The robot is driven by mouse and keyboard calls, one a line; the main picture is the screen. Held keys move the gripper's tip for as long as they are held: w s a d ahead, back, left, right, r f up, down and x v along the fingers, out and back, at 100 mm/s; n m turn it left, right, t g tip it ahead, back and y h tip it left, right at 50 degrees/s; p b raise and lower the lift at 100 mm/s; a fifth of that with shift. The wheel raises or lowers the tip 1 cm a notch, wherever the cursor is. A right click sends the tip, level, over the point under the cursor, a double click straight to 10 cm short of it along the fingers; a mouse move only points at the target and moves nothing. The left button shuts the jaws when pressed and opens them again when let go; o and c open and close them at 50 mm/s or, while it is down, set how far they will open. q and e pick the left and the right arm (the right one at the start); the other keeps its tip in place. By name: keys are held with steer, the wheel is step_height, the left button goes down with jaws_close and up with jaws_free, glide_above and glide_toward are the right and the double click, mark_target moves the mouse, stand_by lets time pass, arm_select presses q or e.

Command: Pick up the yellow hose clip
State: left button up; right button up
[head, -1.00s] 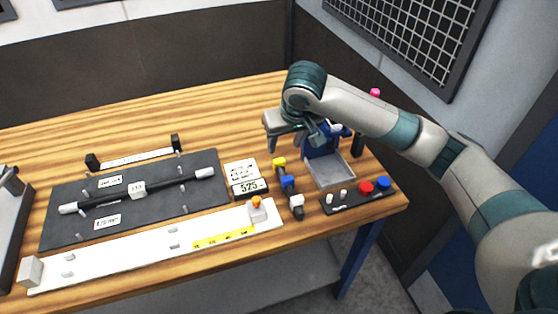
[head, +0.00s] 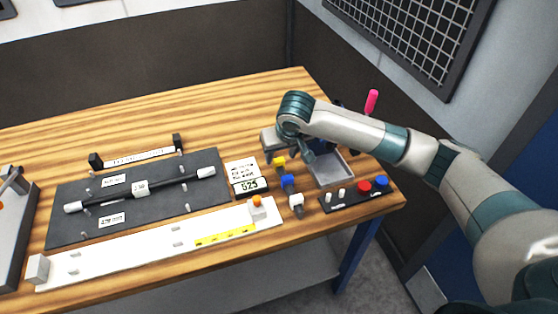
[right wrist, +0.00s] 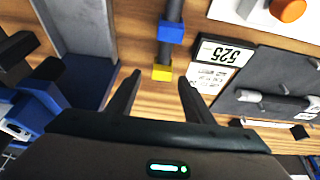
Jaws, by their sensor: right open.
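The yellow hose clip (head: 279,161) is a small block on the wooden bench, at the far end of a short dark rod lined with a blue clip (head: 288,183) and a white one (head: 297,200). In the right wrist view the yellow clip (right wrist: 162,73) sits on the rod beside the blue clip (right wrist: 171,31). My right gripper (right wrist: 160,80) is open and empty, its two fingers on either side of the yellow clip in that view. Whether they reach down to its height I cannot tell. In the head view my right gripper (head: 304,154) is partly hidden by its wrist. My left gripper is not in view.
A grey tray (head: 334,184) stands right of the rod. A dark strip with red and blue knobs (head: 365,187) lies at the front right. A display reading 525 (head: 249,185) and a dark mat (head: 165,212) lie to the left.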

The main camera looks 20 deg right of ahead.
mark_target(279, 160)
steer(key=shift+p+x, duration=0.5)
steer(key=shift+x, duration=1.25)
steer(key=shift+s+a, duration=0.1)
steer(key=shift+s, duration=0.15)
steer(key=c, duration=0.9)
